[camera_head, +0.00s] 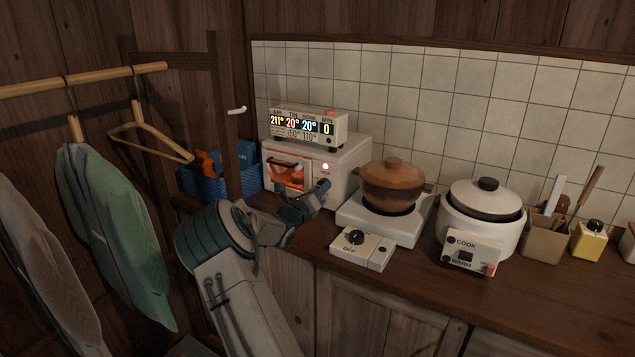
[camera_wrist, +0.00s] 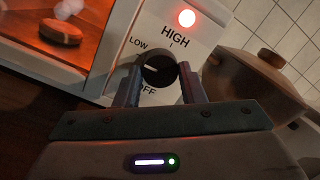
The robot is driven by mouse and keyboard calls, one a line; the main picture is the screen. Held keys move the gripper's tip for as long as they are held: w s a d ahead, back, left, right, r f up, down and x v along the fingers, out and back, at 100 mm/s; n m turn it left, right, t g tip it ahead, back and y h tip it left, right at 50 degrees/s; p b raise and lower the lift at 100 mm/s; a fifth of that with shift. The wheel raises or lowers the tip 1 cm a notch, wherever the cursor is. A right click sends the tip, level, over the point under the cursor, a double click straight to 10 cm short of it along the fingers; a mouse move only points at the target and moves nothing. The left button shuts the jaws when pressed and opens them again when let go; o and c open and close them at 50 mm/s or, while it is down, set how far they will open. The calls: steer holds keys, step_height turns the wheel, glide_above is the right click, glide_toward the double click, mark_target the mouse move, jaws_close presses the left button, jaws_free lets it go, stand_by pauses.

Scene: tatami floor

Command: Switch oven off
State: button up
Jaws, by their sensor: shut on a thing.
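The oven (camera_head: 343,160) is a white box on the counter against the tiled wall. Its window (camera_head: 290,172) glows orange, and it also shows in the wrist view (camera_wrist: 62,35) with a brown, bread-like item inside. A red lamp (camera_wrist: 187,18) on its front is lit. Below the lamp is a dark round knob (camera_wrist: 158,68) with LOW, HIGH and OFF printed around it. A short white mark on the knob seems to point left, roughly toward LOW. My gripper (camera_head: 319,189) is at the oven's right front, its fingers (camera_wrist: 160,76) shut on the knob from both sides.
A display (camera_head: 308,125) on the oven reads 211°, 20°, 20° and 0. To the right are a brown pot (camera_head: 392,180) on a burner, its OFF-marked control box (camera_head: 361,248) and a rice cooker (camera_head: 480,225). A blue basket (camera_head: 208,183) and clothes rack (camera_head: 85,80) stand left.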

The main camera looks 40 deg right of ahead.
steer(key=shift+s+d+r+n+t+y+p, duration=0.1)
steer(key=shift+n+t+y+p, duration=0.2)
steer(key=shift+n+p, duration=2.8)
steer(key=shift+s+d+n+t+y+p, duration=0.1)
steer(key=shift+n+y+p, duration=0.25)
steer(key=shift+n+p, duration=2.7)
steer(key=shift+s+r+n+t+y+p, duration=0.1)
steer(key=shift+n+t+y+p, duration=0.2)
steer(key=shift+n+p, duration=2.75)
steer(key=shift+n+b, duration=0.4)
steer(key=shift+n, duration=0.1)
steer(key=o, duration=1)
steer(key=shift+d, duration=0.1)
steer(key=b+v, duration=0.2)
steer(key=v, duration=1.2)
steer(key=shift+w+r, duration=0.1)
steer(key=shift+r, duration=0.05)
